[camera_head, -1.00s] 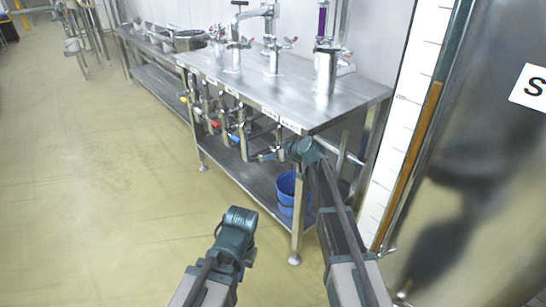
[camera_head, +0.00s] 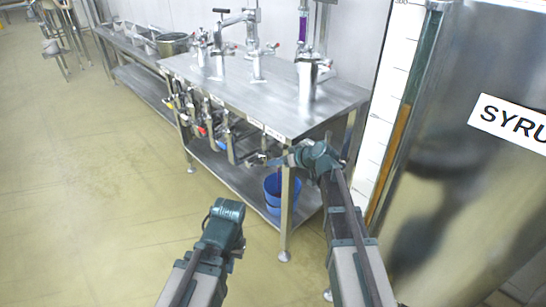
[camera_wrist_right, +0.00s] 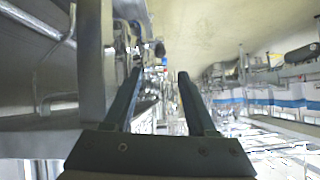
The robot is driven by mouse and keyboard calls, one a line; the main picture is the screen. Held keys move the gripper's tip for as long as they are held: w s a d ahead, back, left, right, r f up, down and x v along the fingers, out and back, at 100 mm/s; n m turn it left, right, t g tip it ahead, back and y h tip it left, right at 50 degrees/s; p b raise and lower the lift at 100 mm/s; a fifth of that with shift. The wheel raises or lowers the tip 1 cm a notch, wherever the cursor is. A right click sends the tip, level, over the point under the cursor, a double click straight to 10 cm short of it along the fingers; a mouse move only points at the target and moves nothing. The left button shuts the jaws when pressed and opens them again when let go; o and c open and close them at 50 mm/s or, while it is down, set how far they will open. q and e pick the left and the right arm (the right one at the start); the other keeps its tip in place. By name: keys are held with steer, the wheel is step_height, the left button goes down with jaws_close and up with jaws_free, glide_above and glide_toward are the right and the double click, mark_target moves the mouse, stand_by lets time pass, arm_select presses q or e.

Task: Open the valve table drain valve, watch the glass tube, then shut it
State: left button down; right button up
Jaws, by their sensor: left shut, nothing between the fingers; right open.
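The steel valve table (camera_head: 255,100) stands ahead. Several small valves and pipes (camera_head: 205,125) hang along its front edge under white labels, some with coloured handles. I cannot tell which is the drain valve. A tall glass tube (camera_head: 396,135) beside a white scale shows amber in its lower part; a purple tube (camera_head: 303,28) stands behind the table. My right gripper (camera_head: 277,161) is at the table's near front corner, beside the nearest valve (camera_head: 256,158). In the right wrist view its fingers (camera_wrist_right: 160,74) are apart and empty, with blurred valve parts beyond. My left gripper (camera_head: 227,207) is shut and empty above the floor.
A blue bucket (camera_head: 275,190) is on the table's lower shelf. A large steel tank (camera_head: 470,190) with a partly visible SYRU sign (camera_head: 512,125) fills the right side. Another steel bench (camera_head: 125,50) stands at the back left. The floor (camera_head: 90,190) at left is clear.

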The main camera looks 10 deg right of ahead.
steer(key=shift+s+d+r, duration=0.15)
steer(key=shift+s, duration=0.05)
